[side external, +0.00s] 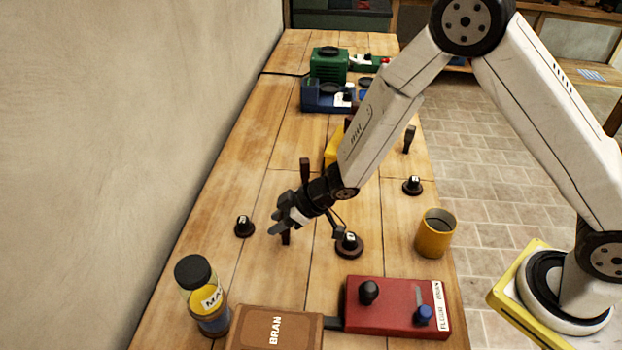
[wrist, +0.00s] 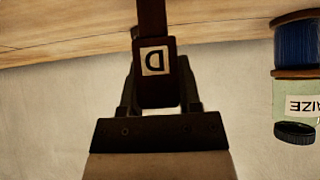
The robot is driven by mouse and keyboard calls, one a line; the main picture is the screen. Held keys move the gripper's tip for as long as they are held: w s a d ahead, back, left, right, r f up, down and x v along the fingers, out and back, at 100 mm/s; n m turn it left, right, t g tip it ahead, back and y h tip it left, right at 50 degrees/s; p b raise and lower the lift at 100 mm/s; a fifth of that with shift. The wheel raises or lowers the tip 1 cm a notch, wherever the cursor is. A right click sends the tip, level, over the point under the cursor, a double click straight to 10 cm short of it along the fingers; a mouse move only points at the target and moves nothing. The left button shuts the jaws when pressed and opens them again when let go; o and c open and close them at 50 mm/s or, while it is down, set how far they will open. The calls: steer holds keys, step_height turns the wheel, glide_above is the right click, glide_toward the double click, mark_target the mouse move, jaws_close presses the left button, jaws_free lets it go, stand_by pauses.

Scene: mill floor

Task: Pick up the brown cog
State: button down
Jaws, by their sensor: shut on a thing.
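My gripper (side external: 282,226) is low over the front middle of the bench, pointing down and left. It is shut on a dark brown peg-like cog (wrist: 155,72) with a white label that reads D upside down. The cog's block-shaped head sits between the fingers in the wrist view, and its narrower shank runs out of the top of that frame. In the side view only a short brown part of the cog (side external: 286,239) shows below the fingers. I cannot tell whether it touches the bench. Similar dark pegs stand behind the wrist (side external: 305,170) and at the right edge (side external: 409,138).
Dark knobbed weights stand left (side external: 244,228), right (side external: 349,245) and farther right (side external: 413,187). A maize jar (side external: 204,296), brown BRAN box (side external: 274,328), red switch box (side external: 397,307) and yellow mug (side external: 435,235) are nearer. A wall (side external: 130,130) bounds the left.

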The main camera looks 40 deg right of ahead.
steer(key=shift+r, duration=0.1)
steer(key=shift+r, duration=0.6)
steer(key=s+d+r, duration=0.2)
steer(key=s+r, duration=0.3)
steer(key=s, duration=0.1)
steer(key=s+d+r, duration=0.2)
steer(key=s+r, duration=0.4)
steer(key=s, duration=0.1)
steer(key=shift+s+d+r, duration=0.15)
steer(key=shift+d+r, duration=0.15)
steer(key=shift+d, duration=0.05)
steer(key=shift+r, duration=0.1)
stand_by(0.3)
